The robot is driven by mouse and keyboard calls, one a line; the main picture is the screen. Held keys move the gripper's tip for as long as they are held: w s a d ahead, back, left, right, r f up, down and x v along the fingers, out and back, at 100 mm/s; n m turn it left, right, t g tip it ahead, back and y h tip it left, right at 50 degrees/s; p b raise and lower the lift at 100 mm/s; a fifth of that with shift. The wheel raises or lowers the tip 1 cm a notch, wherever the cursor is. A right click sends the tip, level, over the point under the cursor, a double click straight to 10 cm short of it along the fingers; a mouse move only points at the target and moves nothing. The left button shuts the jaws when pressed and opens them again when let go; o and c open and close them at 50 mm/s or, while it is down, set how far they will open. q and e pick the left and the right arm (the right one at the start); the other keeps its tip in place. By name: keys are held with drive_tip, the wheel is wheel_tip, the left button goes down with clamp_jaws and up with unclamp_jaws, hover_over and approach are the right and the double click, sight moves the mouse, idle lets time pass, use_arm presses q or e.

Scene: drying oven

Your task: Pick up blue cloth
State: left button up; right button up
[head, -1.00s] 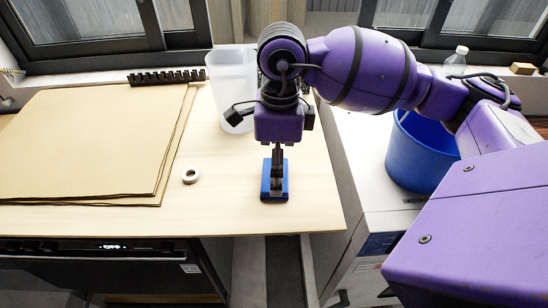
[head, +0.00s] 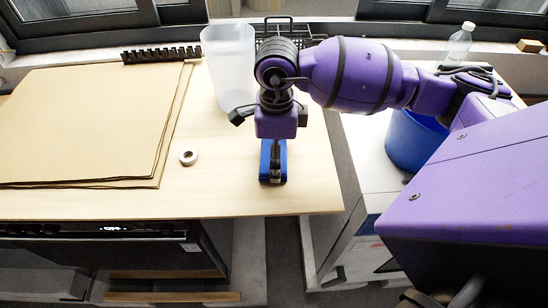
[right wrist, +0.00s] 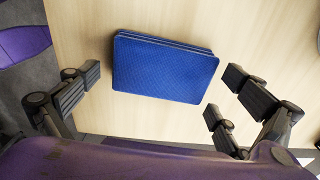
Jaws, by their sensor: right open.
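The blue cloth (right wrist: 163,69) is a folded, layered rectangle lying flat on the light wooden tabletop. In the head view the cloth (head: 265,160) is partly hidden behind my right gripper (head: 276,178), which is over it and points down. In the right wrist view my right gripper (right wrist: 155,98) is open, with its fingers apart on the left and right sides of the cloth. Nothing is held between them. My left gripper is not in view.
Brown cardboard sheets (head: 85,120) cover the left of the tabletop (head: 225,195). A white ring (head: 188,157) lies left of the cloth. A clear pitcher (head: 230,65), a black rack (head: 160,53) and a wire basket (head: 285,32) stand behind. A blue bucket (head: 412,142) stands right.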

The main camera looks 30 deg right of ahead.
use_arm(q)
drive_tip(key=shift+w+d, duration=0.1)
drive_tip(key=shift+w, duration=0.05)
use_arm(e)
drive_tip(key=shift+c, duration=0.5)
drive_tip(key=c, duration=0.9)
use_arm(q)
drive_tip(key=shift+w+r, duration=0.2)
use_arm(e)
drive_tip(key=shift+r, duration=0.15)
drive_tip(key=shift+r, duration=0.25)
wheel_tip(320, 180, up, 2)
drive_tip(key=shift+r, duration=0.15)
use_arm(q)
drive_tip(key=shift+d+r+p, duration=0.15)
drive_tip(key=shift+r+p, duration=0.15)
drive_tip(key=shift+p, duration=0.15)
use_arm(e)
drive_tip(key=s+d+r, duration=0.2)
drive_tip(key=s+r, duration=0.1)
drive_tip(key=s, duration=0.1)
drive_tip(key=s+d+r, duration=0.2)
drive_tip(key=s+r, duration=0.1)
drive_tip(key=s, duration=0.1)
drive_tip(key=s+d+r, duration=0.2)
drive_tip(key=s+r, duration=0.2)
drive_tip(key=shift+s+d, duration=0.1)
drive_tip(key=shift+d, duration=0.3)
